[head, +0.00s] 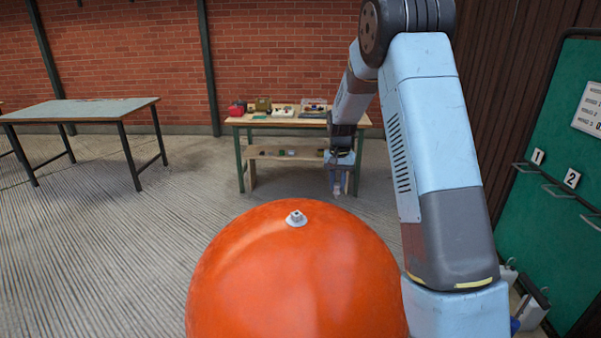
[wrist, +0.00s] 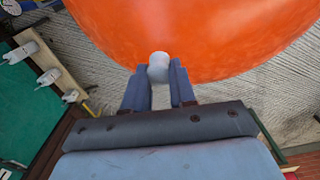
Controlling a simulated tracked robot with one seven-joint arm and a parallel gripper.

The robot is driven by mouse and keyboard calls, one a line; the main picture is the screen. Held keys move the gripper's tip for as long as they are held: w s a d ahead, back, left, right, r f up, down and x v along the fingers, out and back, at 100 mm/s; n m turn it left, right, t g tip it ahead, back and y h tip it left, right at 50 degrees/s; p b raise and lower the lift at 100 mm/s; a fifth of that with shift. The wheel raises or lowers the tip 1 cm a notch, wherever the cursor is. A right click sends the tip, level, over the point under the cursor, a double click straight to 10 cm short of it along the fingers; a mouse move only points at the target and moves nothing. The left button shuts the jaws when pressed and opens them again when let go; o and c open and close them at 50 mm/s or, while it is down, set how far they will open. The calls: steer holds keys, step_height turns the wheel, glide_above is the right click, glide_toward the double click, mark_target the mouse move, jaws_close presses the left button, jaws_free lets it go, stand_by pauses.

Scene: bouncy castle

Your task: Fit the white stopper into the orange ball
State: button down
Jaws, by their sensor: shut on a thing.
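The large orange ball (head: 290,275) fills the lower middle of the head view, and its side fills the top of the wrist view (wrist: 190,30). A small pale valve fitting (head: 296,219) sits on top of the ball. My gripper (head: 337,190) hangs beyond the ball and to the right of the valve, pointing down. In the wrist view its blue fingers (wrist: 159,80) are shut on the white stopper (wrist: 158,66), whose rounded end sticks out past the fingertips. The stopper appears against the ball's lower edge there; whether they touch cannot be told. The valve is not visible in the wrist view.
A workbench (head: 262,122) with several items stands behind my gripper. A grey table (head: 80,110) stands at the left. A green panel (head: 550,180) with numbered hooks is at the right. The ribbed floor left of the ball is clear.

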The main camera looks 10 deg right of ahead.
steer(key=s+a+r+n, duration=0.3)
steer(key=s+a+r, duration=0.1)
steer(key=a, duration=0.3)
steer(key=s+a+r+n, duration=0.3)
steer(key=a+r, duration=0.2)
steer(key=a, duration=0.3)
step_height(320, 180, down, 7)
steer(key=shift+s, duration=0.25)
steer(key=shift+s+d, duration=0.1)
steer(key=shift+s, duration=0.05)
stand_by(1.9)
steer(key=shift+f, duration=1.5)
steer(key=c, duration=0.8)
jaws_free()
steer(key=shift+c, duration=0.2)
